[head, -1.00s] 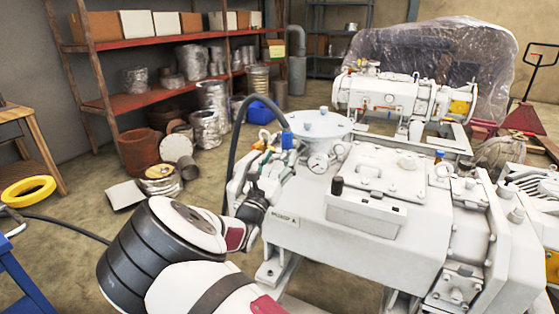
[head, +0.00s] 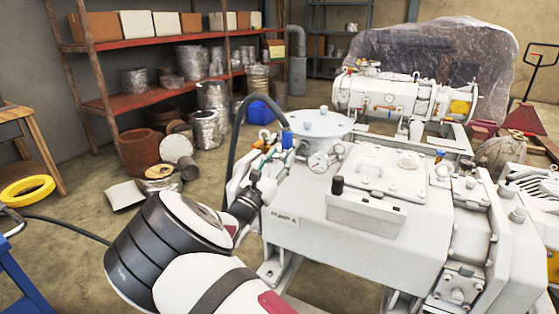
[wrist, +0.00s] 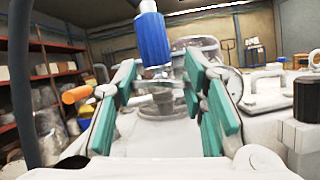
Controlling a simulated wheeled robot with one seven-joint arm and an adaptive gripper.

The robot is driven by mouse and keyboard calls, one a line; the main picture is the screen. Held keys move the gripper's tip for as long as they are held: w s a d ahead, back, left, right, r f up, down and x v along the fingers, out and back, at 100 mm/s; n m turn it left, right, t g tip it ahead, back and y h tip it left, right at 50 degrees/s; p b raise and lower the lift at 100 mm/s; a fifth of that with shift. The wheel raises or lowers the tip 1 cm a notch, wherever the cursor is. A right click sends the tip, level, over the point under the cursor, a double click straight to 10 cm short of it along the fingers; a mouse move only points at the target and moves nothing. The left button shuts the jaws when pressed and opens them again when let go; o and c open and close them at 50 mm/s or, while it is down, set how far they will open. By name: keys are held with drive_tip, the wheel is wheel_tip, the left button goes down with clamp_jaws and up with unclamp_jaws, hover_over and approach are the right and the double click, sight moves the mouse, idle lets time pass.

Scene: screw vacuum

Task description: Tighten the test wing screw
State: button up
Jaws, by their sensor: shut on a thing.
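My gripper (head: 266,160) is at the near left end of the white pump (head: 345,245) marked PUMP A, beside its round top flange. In the wrist view its two teal-padded fingers (wrist: 165,95) stand on either side of a small grey metal piece (wrist: 158,98), which appears to be the test wing screw. The gripper is shut on it, though the contact is hard to make out. In the head view the screw is hidden by the hand and fingers.
A blue hose fitting (wrist: 154,40) on a black hose (head: 234,140) is just above the fingertips. An orange-handled valve (wrist: 76,94) is close left of the left finger. A pressure gauge (wrist: 233,84) is at the right.

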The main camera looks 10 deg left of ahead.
drive_tip(key=shift+f+m+g+h+b, duration=0.1)
drive_tip(key=shift+m+g+h+b, duration=0.55)
drive_tip(key=shift+m, duration=1.75)
drive_tip(key=shift+m+g+h, duration=0.3)
drive_tip(key=shift+g+h, duration=0.05)
drive_tip(key=shift+h, duration=0.1)
drive_tip(key=o, duration=1.2)
drive_tip(key=v, duration=1.2)
